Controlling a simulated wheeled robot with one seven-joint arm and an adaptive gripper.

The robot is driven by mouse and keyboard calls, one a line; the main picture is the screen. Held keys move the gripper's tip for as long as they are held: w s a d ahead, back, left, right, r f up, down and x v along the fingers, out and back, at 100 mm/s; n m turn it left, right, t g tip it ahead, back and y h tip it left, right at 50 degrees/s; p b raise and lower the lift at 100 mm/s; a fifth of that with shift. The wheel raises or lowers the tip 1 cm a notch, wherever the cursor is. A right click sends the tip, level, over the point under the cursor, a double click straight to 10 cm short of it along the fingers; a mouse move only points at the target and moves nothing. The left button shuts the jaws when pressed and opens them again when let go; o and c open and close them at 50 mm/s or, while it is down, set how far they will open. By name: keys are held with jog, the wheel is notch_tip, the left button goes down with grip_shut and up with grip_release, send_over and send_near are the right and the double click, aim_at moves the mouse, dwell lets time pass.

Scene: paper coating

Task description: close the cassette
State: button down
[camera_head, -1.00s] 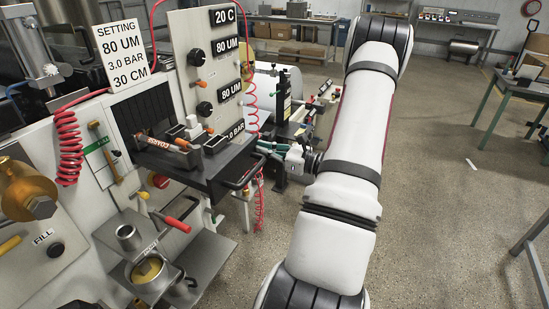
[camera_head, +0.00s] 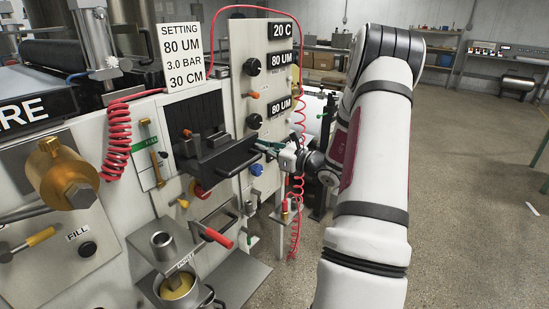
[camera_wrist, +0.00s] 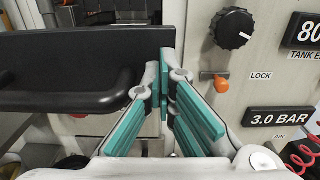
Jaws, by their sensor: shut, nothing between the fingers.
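The cassette (camera_head: 228,160) is a dark grey drawer in the white machine's front. In the head view it juts partly out of its dark slot. Its front panel (camera_wrist: 110,48) and black bar handle (camera_wrist: 65,100) fill the left of the wrist view. My gripper (camera_head: 264,147) is at the panel's right end, its teal-padded fingers (camera_wrist: 165,75) closed together with nothing between them. The fingertips overlap the panel's right edge in the wrist view; I cannot tell whether they touch it. The inside of the slot is mostly hidden.
The panel to the right carries a black knob (camera_wrist: 231,28) and an orange lock switch (camera_wrist: 221,84). A red-handled lever (camera_head: 217,238) and a metal cup shelf (camera_head: 230,278) stick out below the cassette. A coiled red hose (camera_head: 297,215) hangs near my arm. Open floor lies to the right.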

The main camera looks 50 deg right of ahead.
jog(key=w+b, duration=0.1)
jog(key=w, duration=0.3)
jog(key=w+b, duration=0.2)
jog(key=w, duration=0.2)
jog(key=w+a+b, duration=0.1)
jog(key=w, duration=0.3)
jog(key=shift+w+a, duration=0.1)
jog(key=shift+w+r, duration=0.1)
jog(key=shift+r, duration=0.05)
